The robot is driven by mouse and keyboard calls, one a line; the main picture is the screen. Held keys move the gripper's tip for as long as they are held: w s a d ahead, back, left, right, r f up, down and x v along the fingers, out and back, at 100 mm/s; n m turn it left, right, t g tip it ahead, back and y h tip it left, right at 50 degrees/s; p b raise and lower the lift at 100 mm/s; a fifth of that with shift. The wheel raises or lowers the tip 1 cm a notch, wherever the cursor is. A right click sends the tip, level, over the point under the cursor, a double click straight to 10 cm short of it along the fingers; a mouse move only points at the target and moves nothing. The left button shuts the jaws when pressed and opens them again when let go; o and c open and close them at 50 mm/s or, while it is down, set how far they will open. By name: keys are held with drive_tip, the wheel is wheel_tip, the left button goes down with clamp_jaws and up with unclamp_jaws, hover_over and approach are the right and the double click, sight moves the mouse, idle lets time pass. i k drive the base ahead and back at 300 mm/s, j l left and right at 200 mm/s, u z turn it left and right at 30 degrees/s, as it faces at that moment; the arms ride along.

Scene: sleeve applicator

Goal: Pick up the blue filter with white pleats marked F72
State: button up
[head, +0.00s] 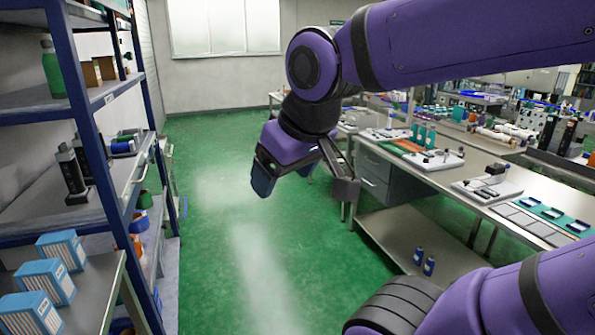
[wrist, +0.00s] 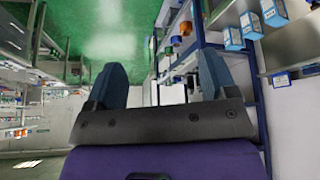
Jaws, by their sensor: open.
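Three blue filters with white pleats stand on a metal surface at the lower left in the head view: a far one (head: 62,250), a middle one (head: 46,284) and a near one (head: 27,312). Their markings are too small to read, so I cannot tell which is F72. In the wrist view similar blue and white filters (wrist: 250,26) show at the upper right. My gripper (head: 305,188) is open and empty, held in the air over the green floor, well right of the filters. Its two fingers also show in the wrist view (wrist: 162,82).
A blue-framed shelf rack (head: 95,120) with bottles and rolls stands at the left, close behind the filters. A long workbench (head: 470,180) with fixtures and small parts runs along the right. The green floor (head: 235,240) between them is clear.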

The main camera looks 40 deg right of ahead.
sight(66, 244)
drive_tip(key=k+u, duration=0.25)
drive_tip(key=k+j+u, duration=0.25)
drive_tip(key=k, duration=0.15)
drive_tip(key=i+l+u, duration=0.2)
drive_tip(key=u, duration=0.15)
drive_tip(key=i+l+u, duration=0.15)
drive_tip(key=u, duration=0.15)
drive_tip(key=i+l+u, duration=0.15)
drive_tip(key=l+u, duration=0.2)
drive_tip(key=i+l, duration=0.15)
drive_tip(key=l, duration=0.2)
drive_tip(key=i+l, duration=0.15)
drive_tip(key=l, duration=0.2)
drive_tip(key=i+l, duration=0.15)
drive_tip(key=l, duration=0.2)
drive_tip(key=i+l, duration=0.15)
drive_tip(key=l, duration=0.2)
drive_tip(key=i+l, duration=0.15)
drive_tip(key=l, duration=0.25)
drive_tip(key=i+l, duration=0.15)
drive_tip(key=l, duration=0.2)
drive_tip(key=i+l, duration=0.15)
drive_tip(key=l, duration=0.2)
